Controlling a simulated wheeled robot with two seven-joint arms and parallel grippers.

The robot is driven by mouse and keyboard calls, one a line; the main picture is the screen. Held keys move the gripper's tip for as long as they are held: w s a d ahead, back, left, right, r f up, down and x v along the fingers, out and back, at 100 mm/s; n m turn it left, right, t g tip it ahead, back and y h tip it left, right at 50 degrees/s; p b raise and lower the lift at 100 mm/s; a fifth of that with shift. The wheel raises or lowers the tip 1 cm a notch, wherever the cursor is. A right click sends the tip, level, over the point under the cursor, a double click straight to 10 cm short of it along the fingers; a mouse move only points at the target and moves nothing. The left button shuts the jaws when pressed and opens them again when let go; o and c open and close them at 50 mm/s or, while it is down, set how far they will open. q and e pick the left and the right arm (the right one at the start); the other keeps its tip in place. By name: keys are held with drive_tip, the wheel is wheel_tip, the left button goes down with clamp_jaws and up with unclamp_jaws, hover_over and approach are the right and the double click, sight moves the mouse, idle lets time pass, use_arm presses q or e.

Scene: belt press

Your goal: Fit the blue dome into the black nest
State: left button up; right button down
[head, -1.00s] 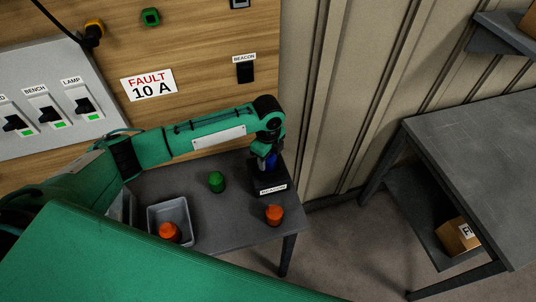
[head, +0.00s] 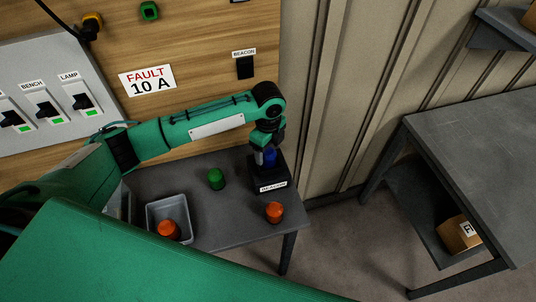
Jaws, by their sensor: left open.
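The blue dome (head: 270,156) sits at the top of the black nest (head: 267,178), a dark block with a white label at the back right of the small grey table. My left gripper (head: 268,146) comes down from above at the dome, its fingers open around or just over it. The arm and fingers hide part of the dome, so I cannot tell whether it is fully seated. My right gripper is not in view.
A green dome (head: 216,179) and an orange dome (head: 274,212) stand on the grey table (head: 228,220). Another orange dome (head: 168,229) lies in a grey tray (head: 186,218). A wooden panel with switches stands behind; a larger table (head: 475,150) is at right.

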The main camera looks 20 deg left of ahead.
sight(268, 151)
use_arm(q)
wheel_tip(268, 151, up, 8)
drive_tip(key=shift+w+b, duration=0.1)
drive_tip(key=shift+b, duration=1.15)
drive_tip(key=shift+r, duration=0.65)
drive_tip(key=shift+f, duration=0.1)
